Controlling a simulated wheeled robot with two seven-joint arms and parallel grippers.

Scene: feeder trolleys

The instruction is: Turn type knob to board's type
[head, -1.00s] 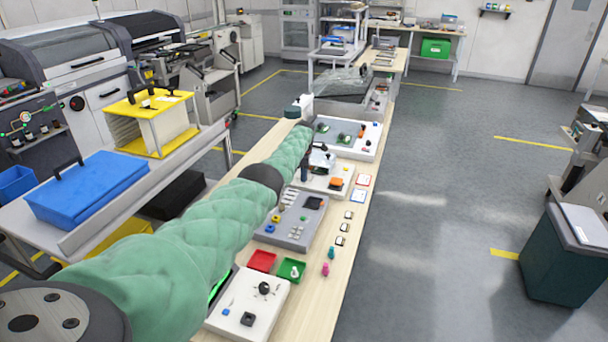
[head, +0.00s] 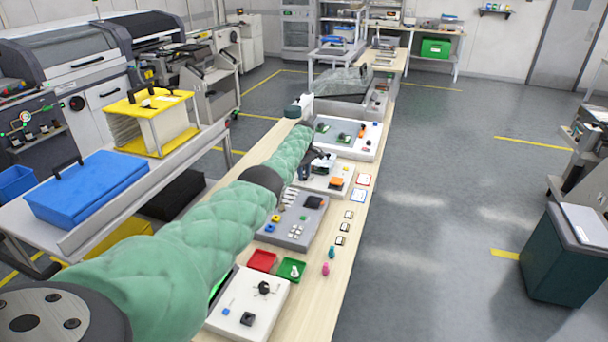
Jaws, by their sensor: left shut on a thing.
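My left arm in its green sleeve reaches in from the left. Its dark gripper (head: 304,173) is low over the left end of a white box (head: 341,190) on the long bench. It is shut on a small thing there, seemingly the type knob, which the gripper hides. The box also carries an orange part (head: 337,182). Which board sets the type, and any marks around the knob, are too small to read. My right gripper is not in view.
A grey panel (head: 297,240) with buttons, red (head: 262,260) and green (head: 291,269) trays and a white box (head: 272,305) with a black knob stand nearer. A white tray (head: 366,150) with green boards stands beyond.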

